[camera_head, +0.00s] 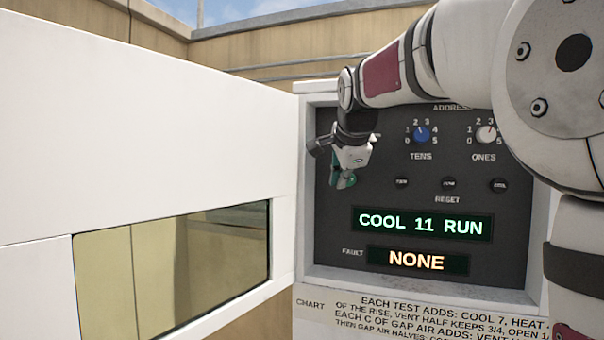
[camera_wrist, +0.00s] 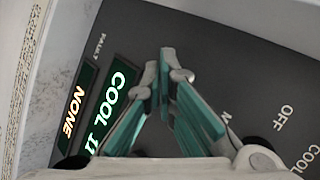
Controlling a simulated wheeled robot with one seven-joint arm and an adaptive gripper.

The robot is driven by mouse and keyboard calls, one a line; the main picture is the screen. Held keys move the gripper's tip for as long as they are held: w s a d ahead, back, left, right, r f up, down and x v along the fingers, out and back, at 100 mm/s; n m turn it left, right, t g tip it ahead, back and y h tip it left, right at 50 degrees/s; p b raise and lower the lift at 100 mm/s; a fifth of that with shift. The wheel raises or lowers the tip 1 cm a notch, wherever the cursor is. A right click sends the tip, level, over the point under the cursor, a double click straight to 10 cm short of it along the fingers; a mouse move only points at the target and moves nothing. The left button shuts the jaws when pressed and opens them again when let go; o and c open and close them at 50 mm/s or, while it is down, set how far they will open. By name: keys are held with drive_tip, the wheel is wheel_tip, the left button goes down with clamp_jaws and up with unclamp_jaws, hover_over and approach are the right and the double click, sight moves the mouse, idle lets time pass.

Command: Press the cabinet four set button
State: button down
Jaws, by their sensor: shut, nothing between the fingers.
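The cabinet's dark control panel (camera_head: 450,225) faces me inside a white frame. No button that I can read as "set" shows, and no cabinet number is legible. Three small black buttons (camera_head: 449,184) sit above the word RESET; their own labels are too small to read surely. My gripper (camera_head: 343,182) is in front of the panel's left part, shut and empty, hiding what lies behind it. In the wrist view my gripper (camera_wrist: 163,75) has its green-sided fingertips together over the dark panel, near the lettering OFF; I cannot tell whether they touch it.
A green display (camera_head: 421,223) reads COOL 11 RUN; the fault display (camera_head: 417,261) reads NONE. A blue TENS knob (camera_head: 422,134) and a white ONES knob (camera_head: 486,134) sit above. A white open door (camera_head: 150,150) with a window fills the left. A chart (camera_head: 420,312) is below.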

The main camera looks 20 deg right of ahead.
idle(0.4)
drive_tip(key=shift+w+d+f, duration=0.1)
drive_tip(key=shift+w+d, duration=0.3)
drive_tip(key=shift+w+d, duration=0.4)
drive_tip(key=shift+d, duration=0.05)
idle(1.1)
idle(0.3)
drive_tip(key=shift+s+a+b, duration=0.55)
drive_tip(key=shift+s+a, duration=0.2)
drive_tip(key=shift+s+a+b, duration=0.55)
drive_tip(key=shift+s+a, duration=1.2)
drive_tip(key=shift+a, duration=0.05)
